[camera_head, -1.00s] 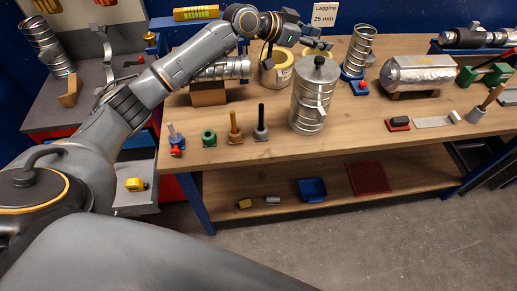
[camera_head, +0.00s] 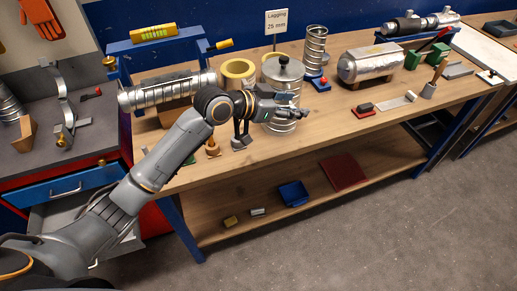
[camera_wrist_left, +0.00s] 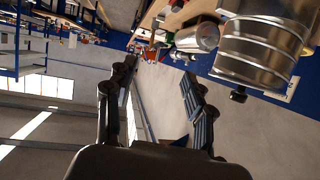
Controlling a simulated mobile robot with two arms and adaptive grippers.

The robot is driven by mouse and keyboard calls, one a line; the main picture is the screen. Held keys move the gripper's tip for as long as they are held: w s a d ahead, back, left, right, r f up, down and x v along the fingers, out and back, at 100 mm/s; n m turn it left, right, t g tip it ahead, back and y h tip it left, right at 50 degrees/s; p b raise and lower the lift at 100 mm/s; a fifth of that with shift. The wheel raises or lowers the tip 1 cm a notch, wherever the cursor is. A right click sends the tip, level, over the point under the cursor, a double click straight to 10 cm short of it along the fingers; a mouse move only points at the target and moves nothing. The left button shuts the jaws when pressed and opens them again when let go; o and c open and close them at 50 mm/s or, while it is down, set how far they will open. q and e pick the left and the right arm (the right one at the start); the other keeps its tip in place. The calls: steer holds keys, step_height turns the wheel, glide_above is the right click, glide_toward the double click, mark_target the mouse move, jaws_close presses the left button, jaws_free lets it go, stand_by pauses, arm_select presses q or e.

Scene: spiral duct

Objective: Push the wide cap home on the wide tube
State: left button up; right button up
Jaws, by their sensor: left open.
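The wide tube (camera_head: 272,118) is a ribbed, shiny metal cylinder standing upright on the bench. The wide cap (camera_head: 283,72), with a black knob on top, sits on its upper end. How far the cap is down on the tube I cannot tell. My left gripper (camera_head: 303,113) is in front of the tube at mid height and hides part of it. In the left wrist view the gripper (camera_wrist_left: 157,72) is open with nothing between its fingers. The tube (camera_wrist_left: 265,48) shows there upside down at the upper right, beside the fingers, with the black knob (camera_wrist_left: 238,95) downward. My right gripper is out of view.
A horizontal spiral duct (camera_head: 165,90) and a yellow tape roll (camera_head: 238,72) are left of the tube. A lagging sign (camera_head: 276,21) is behind.

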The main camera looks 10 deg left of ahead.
arm_select(q)
steer(key=s+a+f+n+t+y+b, duration=0.3)
steer(key=s+a+f+n+y+b, duration=0.2)
steer(key=s, duration=0.5)
steer(key=shift+a+f+n+t, duration=0.3)
steer(key=shift+f+n+t, duration=0.1)
steer(key=shift+n, duration=0.1)
stand_by(0.4)
